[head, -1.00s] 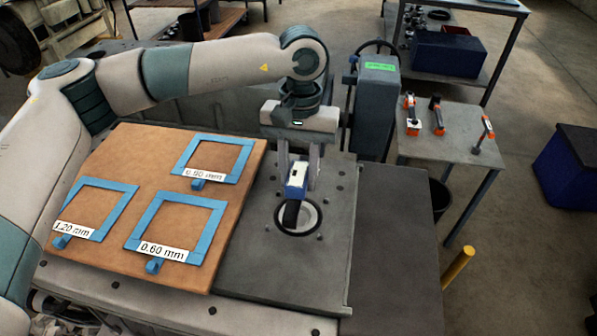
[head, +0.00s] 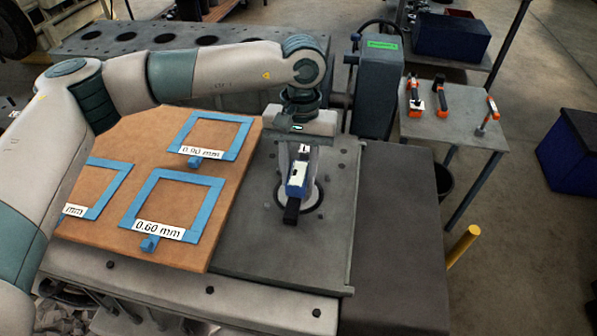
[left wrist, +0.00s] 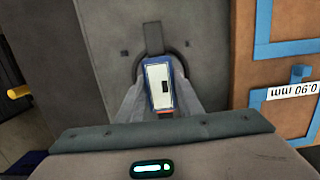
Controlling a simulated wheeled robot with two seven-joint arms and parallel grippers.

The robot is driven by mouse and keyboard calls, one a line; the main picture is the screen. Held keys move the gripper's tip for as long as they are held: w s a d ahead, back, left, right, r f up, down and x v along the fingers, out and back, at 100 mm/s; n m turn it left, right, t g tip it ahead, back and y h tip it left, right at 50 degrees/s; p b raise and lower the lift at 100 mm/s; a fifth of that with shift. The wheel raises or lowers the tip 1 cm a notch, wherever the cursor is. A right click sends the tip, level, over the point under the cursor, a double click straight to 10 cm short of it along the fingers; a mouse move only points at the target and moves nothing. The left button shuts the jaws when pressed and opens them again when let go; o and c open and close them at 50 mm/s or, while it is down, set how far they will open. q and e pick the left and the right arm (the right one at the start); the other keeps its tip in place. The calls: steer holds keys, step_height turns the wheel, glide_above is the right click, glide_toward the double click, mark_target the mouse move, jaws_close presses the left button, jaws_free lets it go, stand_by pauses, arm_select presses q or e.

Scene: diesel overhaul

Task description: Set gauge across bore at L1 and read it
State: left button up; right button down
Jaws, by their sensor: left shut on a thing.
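The gauge (head: 297,182) is a blue and white body with a black end (head: 291,212). My left gripper (head: 299,178) is shut on it, fingers pointing down at the bore (head: 312,198), a round opening with a pale rim in the grey deck plate (head: 260,240). The gauge covers much of the bore, and its black end overlaps the near rim. In the left wrist view the gauge (left wrist: 160,88) sits between the fingers, and its black end (left wrist: 153,38) crosses the bore's dark rim. I cannot tell whether it touches the deck. No reading is legible.
A brown board (head: 150,225) left of the bore holds blue square frames labelled 0.90 mm, 0.60 mm and one partly cut off. A grey machine housing (head: 377,90) stands behind right. A side table (head: 450,125) holds orange-handled tools. A yellow post (head: 463,245) stands at right.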

steer(key=shift+s, duration=0.15)
steer(key=shift+s+d+f, duration=0.1)
steer(key=shift+s+f, duration=0.05)
steer(key=shift+f, duration=0.1)
arm_select(q)
steer(key=shift+b, duration=0.35)
arm_select(e)
steer(key=shift+f, duration=0.2)
arm_select(q)
steer(key=shift+s+a, duration=0.1)
arm_select(e)
steer(key=shift+f, duration=0.1)
